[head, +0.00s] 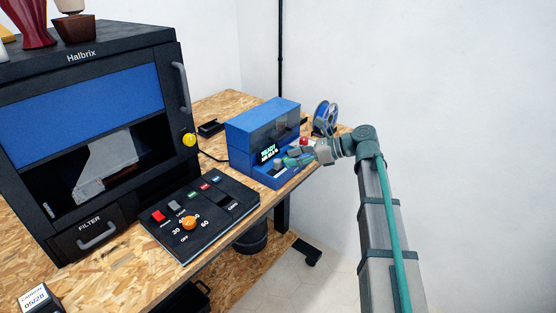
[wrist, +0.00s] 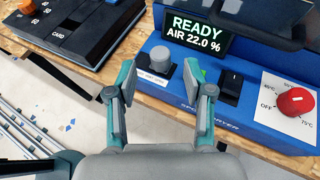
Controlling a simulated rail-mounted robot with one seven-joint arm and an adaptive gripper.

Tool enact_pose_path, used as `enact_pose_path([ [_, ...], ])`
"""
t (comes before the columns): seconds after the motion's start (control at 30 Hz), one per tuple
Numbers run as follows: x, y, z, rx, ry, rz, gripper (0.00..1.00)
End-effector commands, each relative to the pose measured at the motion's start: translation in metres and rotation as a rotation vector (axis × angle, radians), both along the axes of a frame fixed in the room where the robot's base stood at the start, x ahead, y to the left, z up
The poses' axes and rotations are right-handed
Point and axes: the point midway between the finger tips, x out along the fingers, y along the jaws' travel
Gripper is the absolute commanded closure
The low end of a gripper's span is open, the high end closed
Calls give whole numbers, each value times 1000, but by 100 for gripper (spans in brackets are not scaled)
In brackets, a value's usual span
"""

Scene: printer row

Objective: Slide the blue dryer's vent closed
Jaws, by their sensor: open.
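The blue dryer (head: 250,135) sits near the bench's right end in the head view. In the wrist view its front panel (wrist: 262,62) carries a lit display (wrist: 197,33) reading READY, AIR 22.0 %. Below the display are a grey knob-like handle (wrist: 160,58) with a white label beside it, a black switch-like part (wrist: 231,84) and a red dial (wrist: 296,101) with an OFF mark. I cannot tell for certain which part is the vent's slider. My gripper (wrist: 163,76) is open and empty at the panel, its fingers either side of the grey handle in the picture; contact is unclear.
A black control box (head: 200,208) with buttons and an orange knob lies left of the dryer. A large black printer (head: 120,55) with a blue window band stands further left. A spool (head: 325,117) is behind my gripper. Open floor lies beyond the bench edge.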

Motion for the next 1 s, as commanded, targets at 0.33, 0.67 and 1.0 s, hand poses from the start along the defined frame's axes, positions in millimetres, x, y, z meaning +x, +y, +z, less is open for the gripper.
enact_pose_path([
  [0.33, 6, 44, -18, -1, 1, 2, 48],
  [0.67, 8, 51, -22, -1, -1, -1, 48],
  [1.0, 7, 50, -22, -1, -1, 0, 90],
])
